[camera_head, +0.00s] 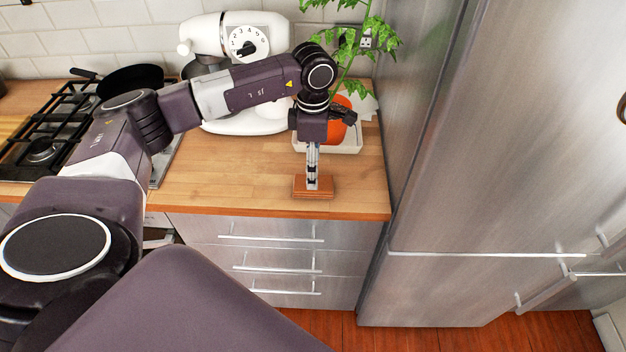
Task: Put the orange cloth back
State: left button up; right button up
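A small folded orange-brown piece, which looks like the orange cloth (326,190), is at the counter's front edge, right of the middle. My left arm reaches in from the left, and its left gripper (313,184) points straight down at the cloth. The fingers look close together from this side, and their tips overlap the middle of the cloth. I cannot tell whether they are closed on it or whether the cloth is resting on the counter. My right gripper is not in view.
Behind the gripper, a leafy plant in an orange pot (344,130) stands by a pale tray (347,148). A white mixer (262,38) is at the back; a gas hob (45,140) with a black pan (132,78) is left. A steel fridge (480,150) bounds the right. Wooden counter (225,180) is clear left of the cloth.

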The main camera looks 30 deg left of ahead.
pick_arm(q)
notch_tip(320, 180, up, 7)
jog(key=b, duration=0.1)
jog(key=shift+b, duration=0.35)
dwell(0.3)
